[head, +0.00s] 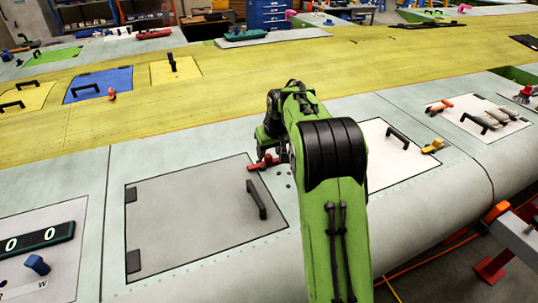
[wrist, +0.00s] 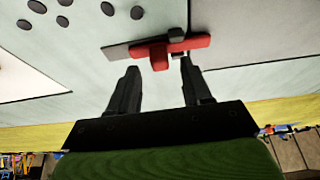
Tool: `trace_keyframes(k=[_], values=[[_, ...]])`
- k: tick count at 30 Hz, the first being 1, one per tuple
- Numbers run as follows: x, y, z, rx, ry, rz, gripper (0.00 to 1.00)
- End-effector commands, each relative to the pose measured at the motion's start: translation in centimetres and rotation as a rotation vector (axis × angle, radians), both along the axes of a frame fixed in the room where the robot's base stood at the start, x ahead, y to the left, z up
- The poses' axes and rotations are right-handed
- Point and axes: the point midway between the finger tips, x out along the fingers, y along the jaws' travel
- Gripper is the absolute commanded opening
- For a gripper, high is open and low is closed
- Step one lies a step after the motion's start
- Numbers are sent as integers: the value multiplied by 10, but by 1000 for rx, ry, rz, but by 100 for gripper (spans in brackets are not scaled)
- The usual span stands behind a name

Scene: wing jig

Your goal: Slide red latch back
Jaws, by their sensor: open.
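The red latch (head: 262,163) lies at the upper right edge of a grey access panel (head: 190,218) with a black handle on the wing. In the wrist view the red latch (wrist: 190,44) is a flat bar with a raised red knob and a grey plate at its left. My gripper (wrist: 159,66) is open, with its fingertips close to the latch and the knob between them or just beyond them. I cannot tell if a finger touches it. In the head view my gripper (head: 272,146) is over the latch, partly hidden by my arm.
A white panel with a black handle (head: 397,139) and a yellow latch (head: 433,146) are right of my arm. Several dark round holes (wrist: 63,21) are near the latch. A counter panel (head: 38,237) with a blue knob is at lower left.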

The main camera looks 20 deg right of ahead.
Motion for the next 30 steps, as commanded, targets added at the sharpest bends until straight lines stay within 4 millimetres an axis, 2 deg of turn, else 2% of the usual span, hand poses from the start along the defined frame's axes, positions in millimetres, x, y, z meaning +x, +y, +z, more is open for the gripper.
trace_keyframes(k=[4, 12, 22, 30], values=[[6, 0, -15, 0, 1, 0, 49], [7, 0, -16, 0, -1, 0, 49], [7, 0, -16, 0, -1, 0, 0], [7, -1, -16, 0, 0, 0, 0]])
